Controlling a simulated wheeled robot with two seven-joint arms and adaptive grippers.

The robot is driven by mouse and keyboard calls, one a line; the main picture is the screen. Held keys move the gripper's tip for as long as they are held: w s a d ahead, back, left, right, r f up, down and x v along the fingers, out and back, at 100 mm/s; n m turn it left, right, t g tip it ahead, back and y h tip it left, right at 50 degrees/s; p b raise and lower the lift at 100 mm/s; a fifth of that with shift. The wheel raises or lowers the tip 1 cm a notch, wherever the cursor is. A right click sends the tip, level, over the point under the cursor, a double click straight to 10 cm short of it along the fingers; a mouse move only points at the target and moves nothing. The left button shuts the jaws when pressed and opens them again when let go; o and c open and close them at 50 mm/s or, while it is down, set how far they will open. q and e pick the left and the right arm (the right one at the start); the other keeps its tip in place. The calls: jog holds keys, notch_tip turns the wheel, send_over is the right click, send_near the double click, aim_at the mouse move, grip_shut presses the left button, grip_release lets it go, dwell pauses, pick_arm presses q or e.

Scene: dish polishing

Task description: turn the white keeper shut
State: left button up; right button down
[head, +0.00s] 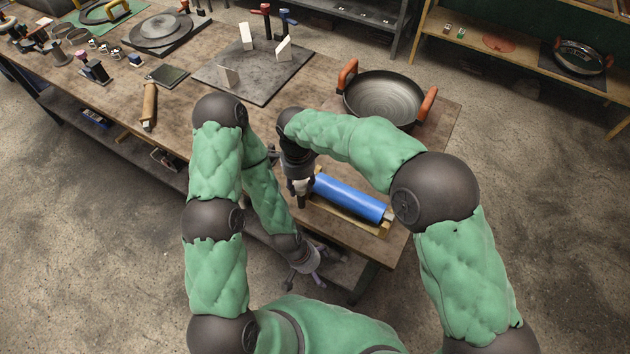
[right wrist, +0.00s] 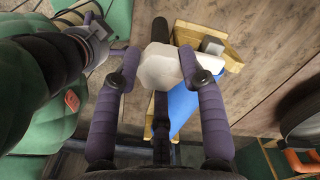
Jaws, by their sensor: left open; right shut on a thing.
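The white keeper (right wrist: 160,68) is a pale, faceted knob between the fingers of my right gripper (right wrist: 155,68), which is shut on it. A dark bar (right wrist: 160,115) runs beneath it in the right wrist view. In the head view my right gripper (head: 300,188) is at the near-left end of a blue cylinder (head: 350,198), with only a little of the white keeper showing. The cylinder lies in a wooden cradle (head: 345,219). The keeper's exact angle is hard to tell. My left gripper (head: 308,276) is open and empty, low beside the table's front edge.
A dark pan (head: 385,97) with orange handles stands behind the cradle. A dark board (head: 255,75) with several white blocks lies further back. A wooden roller (head: 149,106) and a dark pad (head: 167,75) are further left. Bare tabletop lies between these and my arms.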

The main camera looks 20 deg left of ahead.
aim_at(300, 185)
dwell(0.3)
jog(key=c, duration=0.7)
grip_release()
jog(key=shift+r, duration=0.1)
notch_tip(300, 185, up, 12)
jog(key=shift+f, duration=0.1)
dwell(0.4)
